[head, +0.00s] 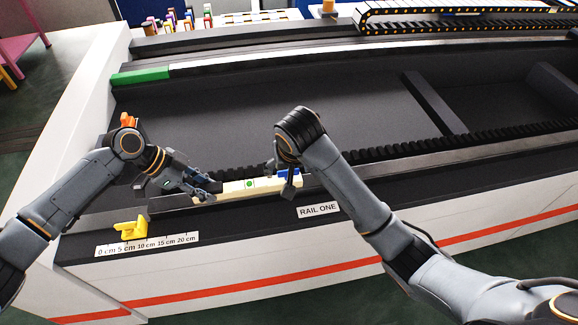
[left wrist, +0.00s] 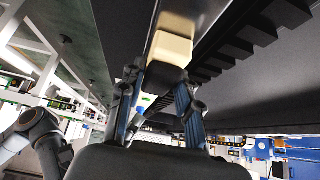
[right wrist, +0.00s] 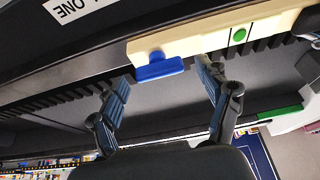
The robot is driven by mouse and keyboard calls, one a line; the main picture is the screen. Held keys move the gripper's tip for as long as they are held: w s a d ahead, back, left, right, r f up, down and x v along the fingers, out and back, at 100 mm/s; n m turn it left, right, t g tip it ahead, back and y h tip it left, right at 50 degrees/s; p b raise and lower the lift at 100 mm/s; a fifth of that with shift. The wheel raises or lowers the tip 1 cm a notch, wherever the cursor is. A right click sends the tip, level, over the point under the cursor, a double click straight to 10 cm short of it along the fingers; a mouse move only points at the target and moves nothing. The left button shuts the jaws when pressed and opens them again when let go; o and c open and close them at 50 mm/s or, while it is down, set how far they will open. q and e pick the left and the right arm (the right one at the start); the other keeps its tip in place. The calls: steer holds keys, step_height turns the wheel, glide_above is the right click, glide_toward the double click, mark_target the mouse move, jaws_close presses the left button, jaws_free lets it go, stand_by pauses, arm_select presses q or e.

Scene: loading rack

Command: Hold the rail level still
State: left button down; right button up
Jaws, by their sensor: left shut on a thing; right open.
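The rail level is a cream bar (head: 235,187) with a round green spot and a blue piece near its right end. It lies along the dark rail by the front edge. No contact shows there. In the head view my right arm partly hides the level's right end.
A yellow piece (head: 130,229) stands by the centimetre scale (head: 147,245) at front left. A "RAIL ONE" label (head: 319,209) is on the front ledge. A toothed rack (head: 440,141) runs behind the level. A green block (head: 140,76) lies at back left.

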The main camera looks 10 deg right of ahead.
steer(key=v, duration=1.2)
arm_select(q)
steer(key=c, duration=0.8)
jaws_free()
steer(key=shift+c, duration=0.2)
